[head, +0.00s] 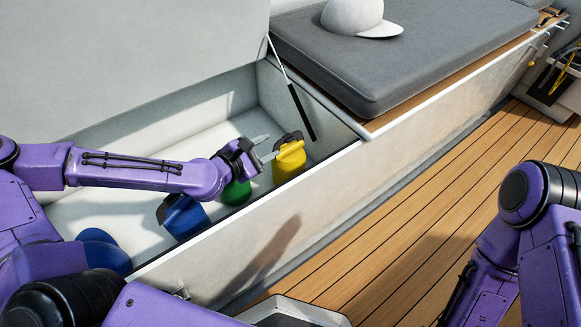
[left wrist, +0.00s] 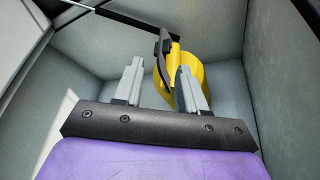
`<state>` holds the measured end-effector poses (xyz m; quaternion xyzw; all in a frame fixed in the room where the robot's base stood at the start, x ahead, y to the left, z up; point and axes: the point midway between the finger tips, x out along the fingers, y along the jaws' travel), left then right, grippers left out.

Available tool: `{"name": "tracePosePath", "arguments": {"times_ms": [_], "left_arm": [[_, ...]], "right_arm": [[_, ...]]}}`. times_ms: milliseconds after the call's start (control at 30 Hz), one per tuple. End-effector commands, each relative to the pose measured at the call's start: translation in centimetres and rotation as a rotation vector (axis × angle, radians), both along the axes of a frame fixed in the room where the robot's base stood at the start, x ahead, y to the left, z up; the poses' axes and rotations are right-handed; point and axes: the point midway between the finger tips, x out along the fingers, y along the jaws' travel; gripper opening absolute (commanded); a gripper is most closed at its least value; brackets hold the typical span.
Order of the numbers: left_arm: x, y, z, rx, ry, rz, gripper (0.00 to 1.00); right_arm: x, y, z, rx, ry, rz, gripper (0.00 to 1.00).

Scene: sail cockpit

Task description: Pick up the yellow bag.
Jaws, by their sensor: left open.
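The yellow bag (head: 289,162) stands in the right end of the open bench locker, with a dark strip or clip at its top. It also shows in the left wrist view (left wrist: 188,82), just beyond and partly between the fingers. My left gripper (head: 264,148) reaches into the locker from the left. Its two grey fingers are apart, with the yellow bag close in front of them; I cannot tell whether they touch it. The left wrist view shows the left gripper (left wrist: 160,85) with the bag's lower part hidden behind the right finger. My right gripper is not in view.
A green bag (head: 236,192) and a blue bag (head: 184,218) sit in the locker (head: 300,205) left of the yellow one. A strut (head: 302,112) holds near the locker's right end. A white cap (head: 358,17) lies on the grey cushion (head: 390,60). Wooden floor is clear.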

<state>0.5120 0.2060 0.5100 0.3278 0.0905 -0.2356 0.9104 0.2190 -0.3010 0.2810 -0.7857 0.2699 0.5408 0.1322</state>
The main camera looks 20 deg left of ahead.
Motion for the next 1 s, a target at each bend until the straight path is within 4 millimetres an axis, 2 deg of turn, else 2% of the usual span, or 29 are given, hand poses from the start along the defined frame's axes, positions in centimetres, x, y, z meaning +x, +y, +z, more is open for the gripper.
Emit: {"name": "tracePosePath", "arguments": {"times_ms": [33, 267, 400, 500, 600, 800, 867, 900, 933, 1000], "left_arm": [[0.8, -0.5, -0.8, 0.006, -0.001, -0.005, 0.41], [3.6, -1.6, -1.6, 0.002, -0.001, 0.0, 0.41], [5.6, -2.7, -3.0, 0.003, 0.0, -0.002, 0.41], [7.1, -3.3, -3.3, 0.003, -0.003, -0.002, 0.41], [7.7, -3.6, -3.4, 0.0, 0.0, -0.001, 0.41], [7.8, -3.6, -3.3, -0.001, 0.0, -0.001, 0.41], [7.8, -3.6, -3.3, 0.0, 0.0, -0.001, 0.21], [7.8, -3.6, -3.3, 0.0, 0.0, -0.001, 0.08], [7.8, -3.6, -3.3, 0.0, 0.0, -0.001, 0.0], [7.7, -3.6, -3.3, 0.0, 0.0, -0.001, 0.0]], "right_arm": [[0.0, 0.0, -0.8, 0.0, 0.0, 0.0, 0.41], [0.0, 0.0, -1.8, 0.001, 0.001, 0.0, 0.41], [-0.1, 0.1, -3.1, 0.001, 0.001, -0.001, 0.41], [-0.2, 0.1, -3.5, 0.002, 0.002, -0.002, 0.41], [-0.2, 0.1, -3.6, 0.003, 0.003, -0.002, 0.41], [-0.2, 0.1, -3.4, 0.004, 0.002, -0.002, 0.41], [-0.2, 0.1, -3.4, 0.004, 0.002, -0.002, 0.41], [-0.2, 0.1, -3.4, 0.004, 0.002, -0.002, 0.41], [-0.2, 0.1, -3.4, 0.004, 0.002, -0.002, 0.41], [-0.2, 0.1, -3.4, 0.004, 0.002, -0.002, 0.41]]}}
